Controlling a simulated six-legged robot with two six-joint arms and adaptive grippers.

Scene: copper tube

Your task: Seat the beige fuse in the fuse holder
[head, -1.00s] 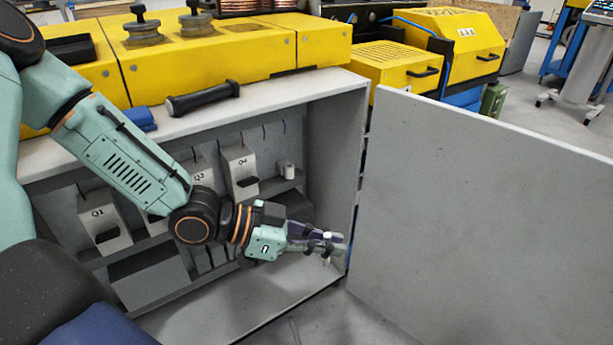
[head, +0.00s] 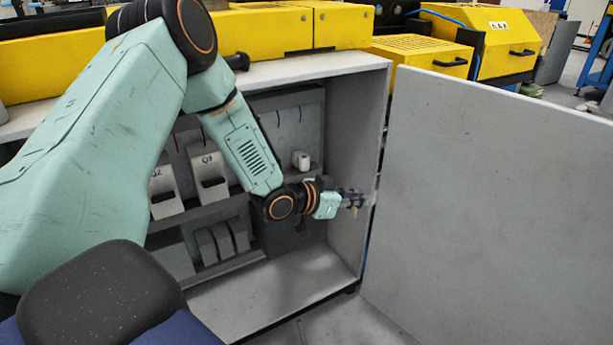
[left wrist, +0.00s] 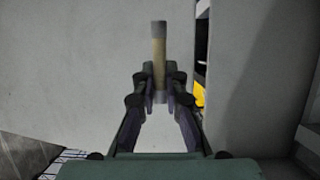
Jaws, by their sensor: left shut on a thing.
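The beige fuse (left wrist: 159,62) has grey end caps and stands upright in the left wrist view. My left gripper (left wrist: 160,88) is shut on its lower half, and the upper half sticks up above the fingers. In the head view, my left gripper (head: 358,199) is in front of the right wall of the open cabinet, near its front edge. The fuse is too small there to make out well. I cannot identify the fuse holder for certain. A small white part (head: 301,160) sits on the shelf, up and left of the gripper. My right gripper is not in view.
The open grey cabinet (head: 345,255) holds boxes marked Q2 (head: 165,191) and Q3 (head: 207,178) and several grey blocks. Its open door (head: 480,200) stands to the right of the gripper. Yellow machines (head: 427,53) stand behind. The cabinet floor is bare at the right.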

